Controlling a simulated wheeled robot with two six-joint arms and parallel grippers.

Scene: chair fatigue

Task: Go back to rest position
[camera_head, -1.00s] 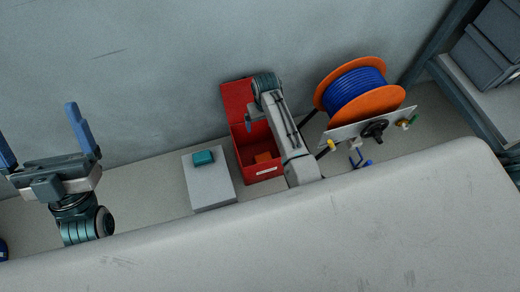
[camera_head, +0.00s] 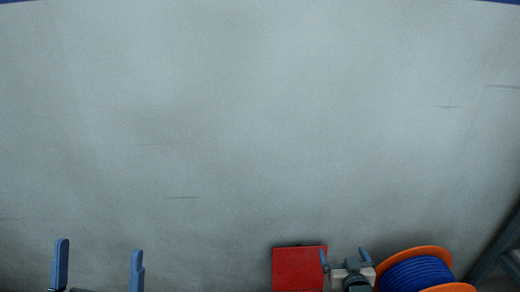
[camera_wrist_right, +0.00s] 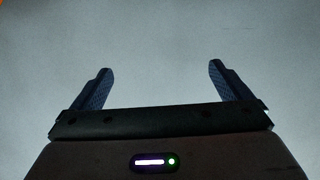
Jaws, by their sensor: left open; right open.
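My left gripper (camera_head: 98,268) is at the lower left of the head view, with its two blue fingers upright, apart and empty. My right gripper (camera_head: 345,260) is at the bottom of the head view, between a red box lid and a cable spool. Its blue fingers are spread with nothing between them. In the right wrist view the right gripper (camera_wrist_right: 160,90) also shows open and empty, with only plain grey wall beyond it.
The red lid (camera_head: 299,268) is left of my right gripper. The orange spool with blue cable (camera_head: 418,272) is to its right. A dark frame (camera_head: 497,245) stands at the right edge. Bare grey wall (camera_head: 240,130) fills most of the head view.

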